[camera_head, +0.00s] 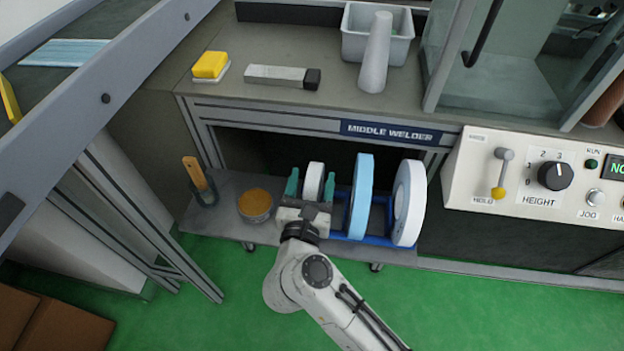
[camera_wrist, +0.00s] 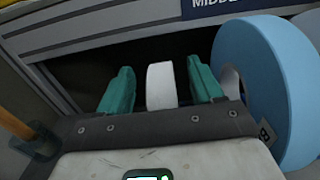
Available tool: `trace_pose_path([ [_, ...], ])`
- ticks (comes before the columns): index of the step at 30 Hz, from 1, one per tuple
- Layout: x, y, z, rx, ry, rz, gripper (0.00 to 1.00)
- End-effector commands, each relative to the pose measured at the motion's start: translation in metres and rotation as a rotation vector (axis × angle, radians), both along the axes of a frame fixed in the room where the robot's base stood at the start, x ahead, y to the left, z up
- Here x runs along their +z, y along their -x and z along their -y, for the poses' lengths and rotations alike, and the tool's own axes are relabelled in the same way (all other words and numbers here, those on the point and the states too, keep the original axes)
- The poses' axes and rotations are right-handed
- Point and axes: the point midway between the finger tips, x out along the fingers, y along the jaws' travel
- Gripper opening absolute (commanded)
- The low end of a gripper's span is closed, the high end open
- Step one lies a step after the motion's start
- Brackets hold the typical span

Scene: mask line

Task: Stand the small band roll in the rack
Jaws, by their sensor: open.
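In the wrist view the roll (camera_wrist: 161,86) shows between the fingertips (camera_wrist: 162,90), with a gap visible at each side. The blue rack (camera_head: 378,240) is just to the right, holding a large light-blue roll (camera_head: 360,198) and a large white roll (camera_head: 410,203) upright. My gripper hides the lower part of the small roll and the rack's left end.
An orange-filled bowl (camera_head: 255,205) and a holder with an orange-handled tool (camera_head: 196,176) stand left of my gripper. The bench edge (camera_head: 270,105) overhangs the shelf behind. The control panel (camera_head: 540,185) is at the right.

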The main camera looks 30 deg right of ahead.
Motion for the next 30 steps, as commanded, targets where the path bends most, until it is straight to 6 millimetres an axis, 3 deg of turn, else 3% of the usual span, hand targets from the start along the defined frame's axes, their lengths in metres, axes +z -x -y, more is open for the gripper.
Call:
trace_pose_path([
  [16,0.0,0.073,-0.054,0.002,-0.001,-0.001,0.66],
  [30,0.001,0.084,-0.061,0.0,-0.001,0.001,0.66],
])
